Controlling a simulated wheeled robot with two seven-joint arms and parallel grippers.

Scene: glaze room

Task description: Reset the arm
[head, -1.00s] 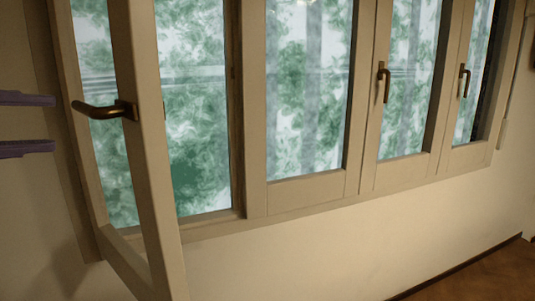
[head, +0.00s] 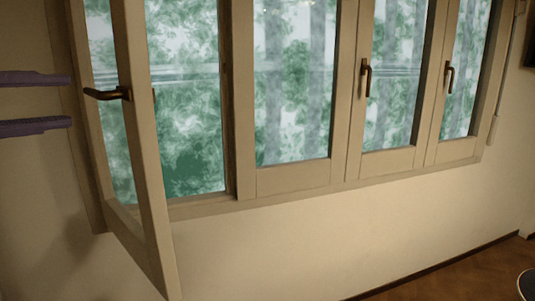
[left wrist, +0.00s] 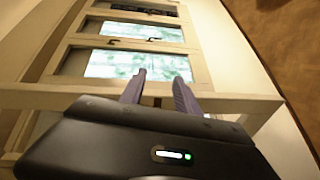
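My left gripper (head: 71,101) comes in from the left edge of the head view, with two purple-grey fingers spaced apart and nothing between them. In the left wrist view, the same gripper (left wrist: 158,78) shows its fingers apart and empty. The open window sash (head: 147,170) stands swung into the room, just right of the fingertips. Its bronze handle (head: 107,93) looks close to the fingertips in the picture, with a visible gap. My right gripper is in neither view.
More window panes with bronze handles (head: 366,78) run to the right and look shut. The cream wall (head: 300,240) below the sill is bare. Brown floor (head: 450,275) shows at lower right, with part of a dark round object (head: 527,285) at the edge.

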